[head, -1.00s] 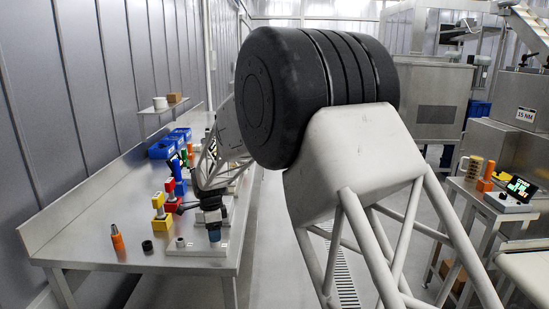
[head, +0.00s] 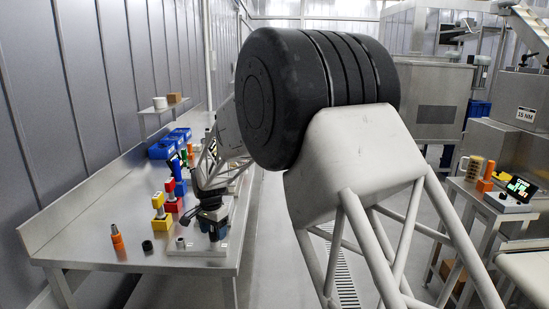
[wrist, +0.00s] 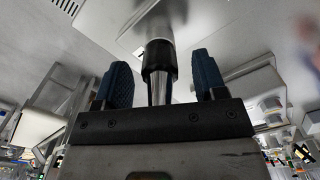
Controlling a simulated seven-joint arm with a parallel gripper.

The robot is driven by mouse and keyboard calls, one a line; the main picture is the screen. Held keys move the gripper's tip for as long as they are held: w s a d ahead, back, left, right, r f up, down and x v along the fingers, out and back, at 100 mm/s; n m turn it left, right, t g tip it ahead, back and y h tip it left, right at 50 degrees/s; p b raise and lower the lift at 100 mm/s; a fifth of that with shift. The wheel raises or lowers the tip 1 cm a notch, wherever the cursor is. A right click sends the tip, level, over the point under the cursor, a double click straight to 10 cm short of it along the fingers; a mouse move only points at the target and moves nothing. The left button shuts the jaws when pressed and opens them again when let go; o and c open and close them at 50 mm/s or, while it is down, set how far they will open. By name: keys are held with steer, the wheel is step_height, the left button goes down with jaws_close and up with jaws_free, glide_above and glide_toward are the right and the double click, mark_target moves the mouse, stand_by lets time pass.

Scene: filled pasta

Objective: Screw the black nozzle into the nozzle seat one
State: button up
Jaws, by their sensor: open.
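My gripper (head: 213,232) points down over the front end of the bench, above a pale plate (head: 190,251). In the wrist view its two blue fingers (wrist: 162,82) stand apart. Between them is a piece with a black collar and a tapering metal end, which looks like the black nozzle (wrist: 159,58). A gap shows on each side of it. Its far end meets a light grey cylinder (wrist: 153,27), perhaps a seat; how deep it sits I cannot tell. A small grey cylinder (head: 181,243), apparently another seat, stands on the plate left of my gripper.
Left of the plate are a black ring (head: 147,246) and an orange tool with a grey tip (head: 117,240). Yellow (head: 160,215), red (head: 171,196) and blue (head: 179,182) blocks stand behind, with blue bins (head: 165,148) farther back. The bench's left side is clear.

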steer(key=shift+n, duration=0.5)
steer(key=shift+n, duration=2.5)
steer(key=c, duration=1.1)
steer(key=shift+m, duration=0.3)
